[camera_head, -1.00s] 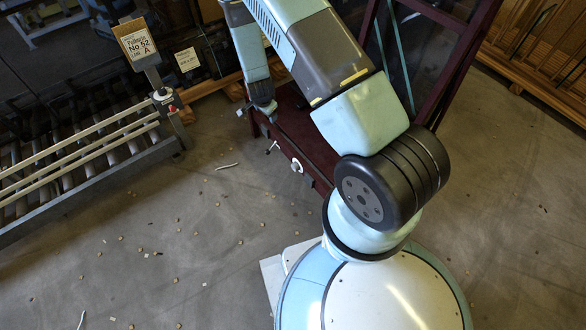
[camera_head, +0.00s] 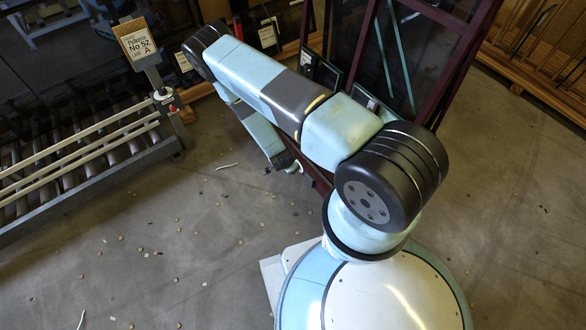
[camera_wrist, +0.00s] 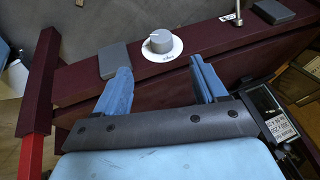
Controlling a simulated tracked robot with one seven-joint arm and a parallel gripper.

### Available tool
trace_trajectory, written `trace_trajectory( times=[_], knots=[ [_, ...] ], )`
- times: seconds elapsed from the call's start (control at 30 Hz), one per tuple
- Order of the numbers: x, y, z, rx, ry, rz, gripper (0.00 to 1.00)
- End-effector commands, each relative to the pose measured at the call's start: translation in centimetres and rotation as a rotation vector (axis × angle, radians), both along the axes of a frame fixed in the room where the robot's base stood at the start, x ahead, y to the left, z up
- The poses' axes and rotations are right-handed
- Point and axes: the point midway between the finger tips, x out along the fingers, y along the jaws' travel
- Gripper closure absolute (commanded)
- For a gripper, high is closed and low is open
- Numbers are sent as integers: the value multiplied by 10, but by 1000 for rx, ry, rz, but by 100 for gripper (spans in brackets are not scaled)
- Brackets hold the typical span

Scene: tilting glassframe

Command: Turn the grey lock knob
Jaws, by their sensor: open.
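The grey lock knob (camera_wrist: 160,41) sits on a round white plate on the dark red frame beam (camera_wrist: 85,78) in the wrist view. My gripper (camera_wrist: 164,78) is open, with one blue finger to the left and one to the right in that view. The knob lies just beyond the gap between the fingertips, and the fingers appear apart from it. In the head view my gripper (camera_head: 283,166) is small and points down beside the frame. The knob cannot be made out clearly there.
A grey pad (camera_wrist: 113,60) is left of the knob on the beam; another dark pad (camera_wrist: 273,11) and a metal pin (camera_wrist: 238,12) are to its right. A roller conveyor (camera_head: 80,165) stands at left. Floor (camera_head: 210,230) between is mostly clear, with small debris.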

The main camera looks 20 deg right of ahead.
Motion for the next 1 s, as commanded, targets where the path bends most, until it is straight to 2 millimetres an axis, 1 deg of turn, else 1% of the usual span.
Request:
trace_trajectory(
  times=[0.17,0.7,0.9,1.0],
  knots=[
    [7,-6,-19,-2,1,0,29],
    [38,-29,-94,-2,1,1,29],
    [45,-34,-112,-1,1,1,29],
    [48,-35,-116,0,0,1,29]
  ],
)
